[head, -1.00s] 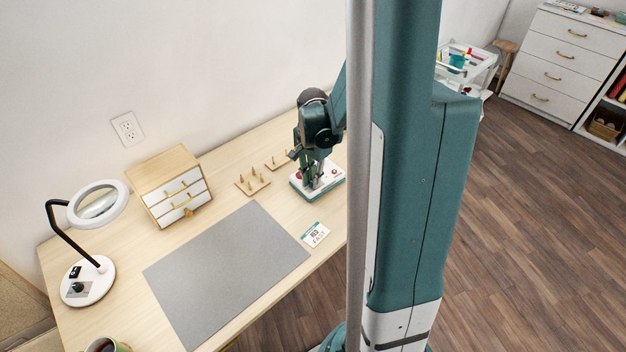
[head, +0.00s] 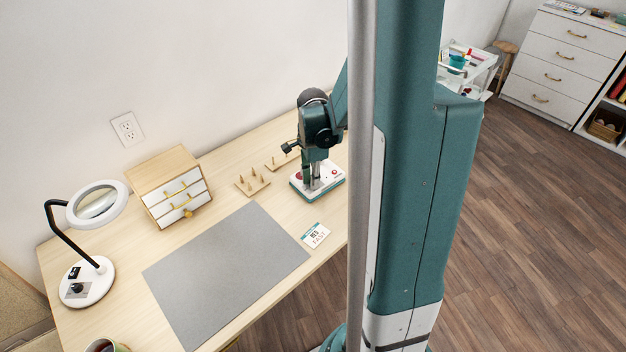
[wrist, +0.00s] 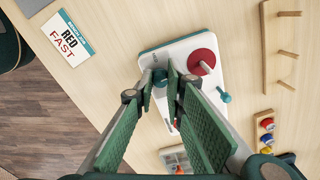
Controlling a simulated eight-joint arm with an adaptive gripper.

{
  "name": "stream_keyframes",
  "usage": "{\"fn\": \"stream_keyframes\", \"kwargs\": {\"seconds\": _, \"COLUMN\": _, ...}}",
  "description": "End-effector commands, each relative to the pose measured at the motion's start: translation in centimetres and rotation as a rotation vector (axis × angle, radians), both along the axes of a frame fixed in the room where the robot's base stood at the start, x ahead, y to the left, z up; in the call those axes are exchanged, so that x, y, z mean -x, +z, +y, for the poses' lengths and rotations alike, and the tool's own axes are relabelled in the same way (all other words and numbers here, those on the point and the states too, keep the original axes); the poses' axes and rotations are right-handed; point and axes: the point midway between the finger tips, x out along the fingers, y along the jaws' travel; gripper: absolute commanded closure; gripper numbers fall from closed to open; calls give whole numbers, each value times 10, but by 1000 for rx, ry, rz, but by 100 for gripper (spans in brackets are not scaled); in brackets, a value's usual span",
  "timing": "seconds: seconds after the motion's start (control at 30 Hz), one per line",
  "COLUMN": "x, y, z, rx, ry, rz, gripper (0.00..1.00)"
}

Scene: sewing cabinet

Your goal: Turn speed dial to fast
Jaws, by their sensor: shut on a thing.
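The white control box (head: 328,181) with a teal base sits on the table near the back right. In the wrist view its white top (wrist: 183,45) carries a red disc (wrist: 201,59) with a pale peg, and a teal knob (wrist: 223,95) to the lower right. My gripper (head: 315,184) points down over the box. In the wrist view its fingers (wrist: 160,74) are shut on a small teal dial (wrist: 159,79), which is partly hidden between the fingertips. I cannot read which way the dial points.
A grey mat (head: 226,270), a small drawer unit (head: 172,190) and a ring lamp (head: 88,282) are further left.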

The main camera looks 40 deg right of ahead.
Motion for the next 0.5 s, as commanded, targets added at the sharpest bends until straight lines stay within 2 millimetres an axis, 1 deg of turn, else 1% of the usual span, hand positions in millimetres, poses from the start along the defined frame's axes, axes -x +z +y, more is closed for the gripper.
{"fn": "stream_keyframes", "kwargs": {"seconds": 0.17, "x": 0, "y": 0, "z": 0, "rx": 0, "ry": 1, "rz": 0, "gripper": 99}}
{"fn": "stream_keyframes", "kwargs": {"seconds": 0.2, "x": 0, "y": 0, "z": 0, "rx": 0, "ry": 1, "rz": 0, "gripper": 84}}
{"fn": "stream_keyframes", "kwargs": {"seconds": 0.3, "x": 0, "y": 0, "z": 0, "rx": 0, "ry": 1, "rz": 0, "gripper": 72}}
{"fn": "stream_keyframes", "kwargs": {"seconds": 0.5, "x": 0, "y": 0, "z": 0, "rx": 0, "ry": 2, "rz": 0, "gripper": 72}}
